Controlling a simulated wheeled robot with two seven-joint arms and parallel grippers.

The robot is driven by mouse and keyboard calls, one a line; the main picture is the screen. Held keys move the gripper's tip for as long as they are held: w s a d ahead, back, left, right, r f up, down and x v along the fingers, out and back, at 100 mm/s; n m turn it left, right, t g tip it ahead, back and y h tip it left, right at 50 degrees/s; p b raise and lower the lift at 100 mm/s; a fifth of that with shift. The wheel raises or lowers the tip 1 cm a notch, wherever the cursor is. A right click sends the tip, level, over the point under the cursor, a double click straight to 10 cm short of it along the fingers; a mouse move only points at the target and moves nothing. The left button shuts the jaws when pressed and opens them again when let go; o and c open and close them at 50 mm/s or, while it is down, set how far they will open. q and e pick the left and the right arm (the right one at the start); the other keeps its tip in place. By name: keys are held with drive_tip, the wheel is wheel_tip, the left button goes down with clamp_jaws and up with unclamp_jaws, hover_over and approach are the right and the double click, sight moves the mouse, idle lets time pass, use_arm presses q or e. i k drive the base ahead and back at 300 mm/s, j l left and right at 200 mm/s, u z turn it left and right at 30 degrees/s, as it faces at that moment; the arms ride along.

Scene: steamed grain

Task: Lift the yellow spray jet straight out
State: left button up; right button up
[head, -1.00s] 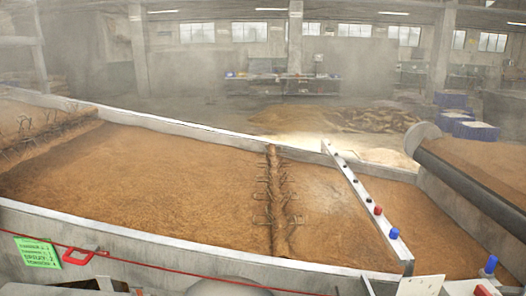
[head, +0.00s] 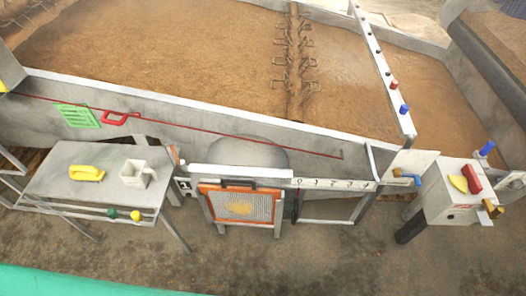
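A small yellow round-headed piece (head: 136,215), possibly the spray jet, sits at the front edge of the grey side table (head: 60,184), beside a similar green piece (head: 111,213). It is too small to tell how it is seated. The slanted white bar (head: 375,57) over the grain bed carries several small dark pieces, a red jet (head: 394,85) and a blue jet (head: 404,108). No yellow one shows on the bar. Neither of my grippers is in view.
A yellow brush-like tool (head: 87,173) and a white jug (head: 137,173) stand on the side table. An orange-framed screen (head: 240,191) stands by the trough wall. A white box (head: 452,205) with coloured handles is at right. The front floor is clear.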

sight(136, 215)
drive_tip(key=u, duration=1.55)
drive_tip(key=i+j+z, duration=0.15)
drive_tip(key=j+z, duration=0.1)
drive_tip(key=j, duration=0.3)
